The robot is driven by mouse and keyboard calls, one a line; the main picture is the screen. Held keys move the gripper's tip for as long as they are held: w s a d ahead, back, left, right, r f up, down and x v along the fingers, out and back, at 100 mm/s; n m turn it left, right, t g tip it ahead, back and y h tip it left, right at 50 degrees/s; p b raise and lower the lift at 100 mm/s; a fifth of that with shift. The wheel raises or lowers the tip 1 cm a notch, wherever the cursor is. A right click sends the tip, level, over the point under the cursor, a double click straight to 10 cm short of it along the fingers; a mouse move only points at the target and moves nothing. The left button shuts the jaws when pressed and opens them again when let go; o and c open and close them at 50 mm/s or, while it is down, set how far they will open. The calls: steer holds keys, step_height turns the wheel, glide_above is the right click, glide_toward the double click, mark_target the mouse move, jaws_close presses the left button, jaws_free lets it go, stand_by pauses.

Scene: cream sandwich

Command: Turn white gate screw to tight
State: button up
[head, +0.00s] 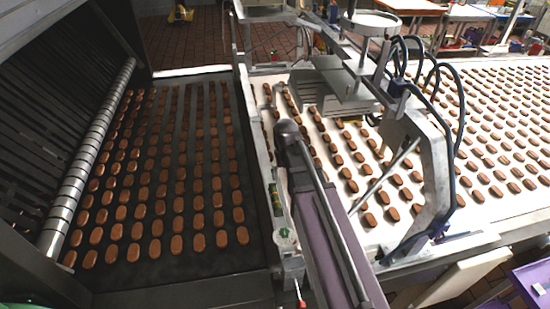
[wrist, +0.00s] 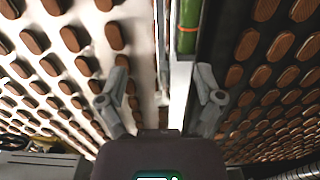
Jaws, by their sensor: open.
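A small pale round fitting with a green centre (head: 285,238) sits on the narrow rail between the dark belt and the white belt, just left of my arm in the head view. It may be the white gate screw, but it is too small to tell. In the wrist view my gripper (wrist: 163,98) is open, its two grey fingers spread wide with nothing between them. It points along the pale rail strip (wrist: 180,85) between the belts. A green cylinder (wrist: 187,25) lies ahead, beyond the right finger. No screw can be made out there.
The dark belt (head: 175,270) on the left and the white belt (head: 330,205) on the right carry rows of brown biscuits. A metal frame with hoses (head: 435,165) spans the white belt. A red-tipped lever (head: 301,304) stands at the rail's near end.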

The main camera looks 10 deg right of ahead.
steer(key=w+r+p, duration=0.2)
steer(key=w, duration=0.5)
steer(key=w+r+p, duration=0.2)
steer(key=w+r, duration=0.1)
steer(key=w, duration=0.4)
steer(key=shift+w+r, duration=0.25)
steer(key=shift+w, duration=0.15)
steer(key=shift+f, duration=0.1)
step_height(320, 180, down, 14)
steer(key=b, duration=1.3)
steer(key=shift+r, duration=0.2)
steer(key=shift+c, duration=0.3)
steer(key=c, duration=1.1)
